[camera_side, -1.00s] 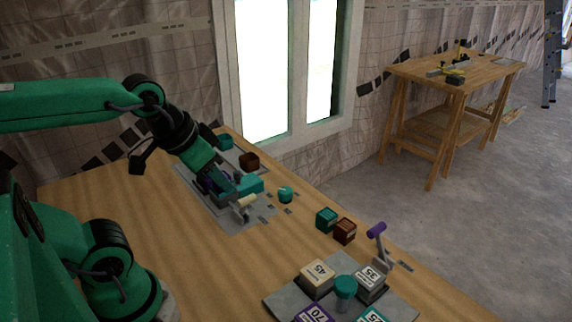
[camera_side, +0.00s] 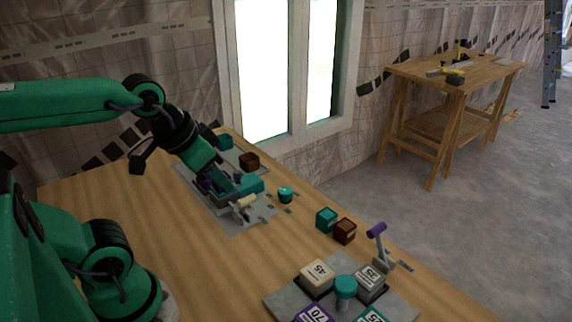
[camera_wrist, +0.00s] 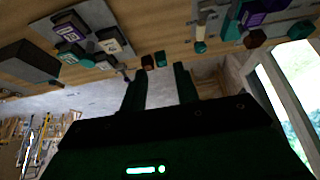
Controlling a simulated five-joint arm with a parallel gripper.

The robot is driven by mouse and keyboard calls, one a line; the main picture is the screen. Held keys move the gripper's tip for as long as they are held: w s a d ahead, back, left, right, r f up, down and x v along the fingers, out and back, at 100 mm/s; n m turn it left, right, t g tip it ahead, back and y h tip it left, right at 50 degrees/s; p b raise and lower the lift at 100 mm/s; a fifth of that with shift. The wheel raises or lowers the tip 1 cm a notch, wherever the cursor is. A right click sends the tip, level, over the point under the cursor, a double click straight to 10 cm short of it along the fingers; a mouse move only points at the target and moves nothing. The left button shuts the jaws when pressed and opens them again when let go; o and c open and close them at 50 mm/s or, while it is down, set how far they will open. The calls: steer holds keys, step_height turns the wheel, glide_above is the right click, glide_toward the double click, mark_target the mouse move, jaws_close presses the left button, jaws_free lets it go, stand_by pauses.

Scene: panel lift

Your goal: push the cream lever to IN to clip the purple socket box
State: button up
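The cream lever (camera_side: 244,202) stands at the near right end of the grey panel in the side view. Its cream handle also shows near the top of the wrist view (camera_wrist: 201,30). The purple socket box (camera_wrist: 265,8) is at the top edge of the wrist view, beside a teal block. In the side view only a bit of purple (camera_side: 206,183) shows behind my gripper. My gripper (camera_side: 228,190) is low over the panel, just left of the lever. In the wrist view its two fingers (camera_wrist: 159,80) are apart with nothing between them. I cannot tell whether it touches the lever.
A teal block (camera_side: 250,184) sits beside the gripper, and a brown block (camera_side: 249,161) lies farther back. A teal knob (camera_side: 285,194) is right of the panel. A second grey panel (camera_side: 280,301) with labelled blocks and a purple-handled lever (camera_side: 377,230) is at front right.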

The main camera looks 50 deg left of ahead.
steer(key=shift+c, duration=0.4)
steer(key=shift+w, duration=0.1)
jaws_close()
steer(key=w+a+f+m+g, duration=0.2)
steer(key=w+m, duration=0.3)
steer(key=m, duration=0.4)
steer(key=w+a+f+m+g, duration=0.2)
steer(key=w+f+m, duration=0.3)
steer(key=m, duration=0.4)
steer(key=shift+w+a+f+g, duration=0.15)
steer(key=shift+w+f+g, duration=0.15)
steer(key=shift+w+g, duration=0.45)
